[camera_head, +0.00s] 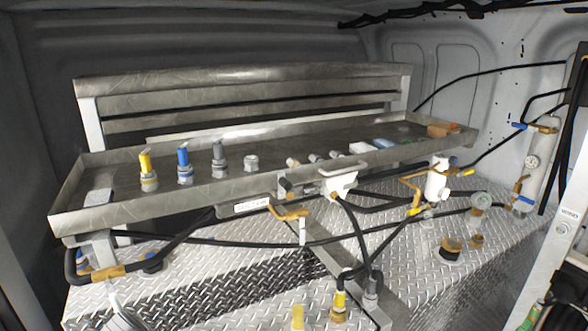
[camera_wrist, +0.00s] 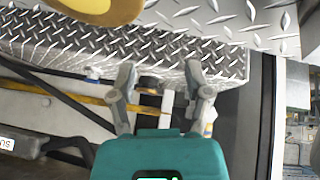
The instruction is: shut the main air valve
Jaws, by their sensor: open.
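Several valves show in the head view, and I cannot tell for sure which is the main air valve. A white valve body with an orange lever (camera_head: 437,182) stands right of centre. A brass lever (camera_head: 288,212) sits below the tray's front edge. A blue-handled fitting (camera_head: 519,125) is on the upright cylinder at the right. In the wrist view my gripper (camera_wrist: 159,78) is open and empty, with its fingers apart. A dark and brass fitting (camera_wrist: 150,84) and a yellow bar (camera_wrist: 92,100) appear beyond the fingers. My gripper is not visible in the head view.
A long metal tray (camera_head: 120,215) carries several coloured nozzles. Black hoses (camera_head: 260,243) cross below it. Diamond plate (camera_head: 420,285) covers the bench, with brass fittings on it. A large yellow round part (camera_wrist: 100,8) is close at the top of the wrist view.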

